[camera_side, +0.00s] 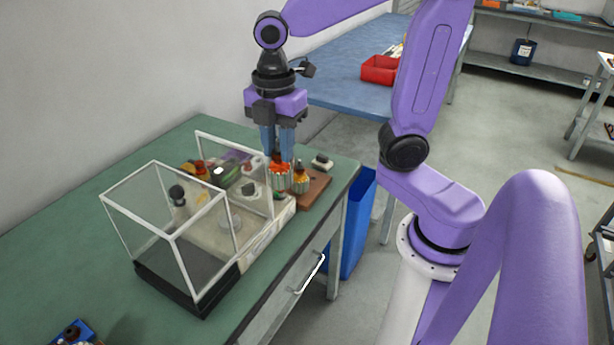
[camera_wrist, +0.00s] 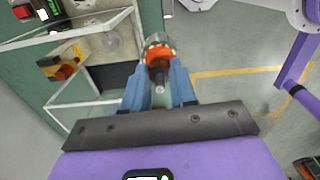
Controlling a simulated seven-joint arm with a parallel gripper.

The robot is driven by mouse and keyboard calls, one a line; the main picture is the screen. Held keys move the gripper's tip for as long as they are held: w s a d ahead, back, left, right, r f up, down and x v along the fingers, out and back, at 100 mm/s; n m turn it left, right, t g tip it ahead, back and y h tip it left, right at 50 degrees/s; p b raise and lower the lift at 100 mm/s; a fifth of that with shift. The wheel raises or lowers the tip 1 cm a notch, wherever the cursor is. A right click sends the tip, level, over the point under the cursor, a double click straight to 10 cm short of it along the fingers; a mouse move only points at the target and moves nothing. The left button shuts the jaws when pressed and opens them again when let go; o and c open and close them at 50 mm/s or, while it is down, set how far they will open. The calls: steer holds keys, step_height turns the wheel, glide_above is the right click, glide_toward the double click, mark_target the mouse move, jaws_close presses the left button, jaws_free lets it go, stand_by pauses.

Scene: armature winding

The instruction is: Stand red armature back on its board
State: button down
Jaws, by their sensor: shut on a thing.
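My gripper (camera_side: 280,154) points straight down with its blue fingers shut on the red armature (camera_side: 280,177). The armature hangs upright below the fingertips, with its red-orange top at the fingers and a pale ribbed body. In the wrist view, the red armature (camera_wrist: 158,52) sits between the fingertips of my gripper (camera_wrist: 158,78). The brown board (camera_side: 317,187) lies at the right end of the green bench. A second armature with a yellow-orange top (camera_side: 300,180) stands on it, just right of the held one. I cannot tell whether the held armature touches the board.
A winding machine (camera_side: 250,212) and its clear-walled guard box (camera_side: 170,236) stand close on the left. A small grey block-like item (camera_side: 322,161) lies behind the board. The bench edge and a blue bin (camera_side: 358,222) are to the right.

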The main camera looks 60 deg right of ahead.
step_height(320, 180, up, 11)
steer(key=w+d+m, duration=0.4)
steer(key=d+m, duration=0.1)
steer(key=d, duration=0.9)
steer(key=w+d+m, duration=0.4)
steer(key=d, duration=1)
step_height(320, 180, down, 28)
steer(key=shift+s+r, duration=0.15)
steer(key=shift+r, duration=0.1)
steer(key=shift+f, duration=1.45)
steer(key=c, duration=0.8)
jaws_free()
steer(key=shift+a, duration=0.1)
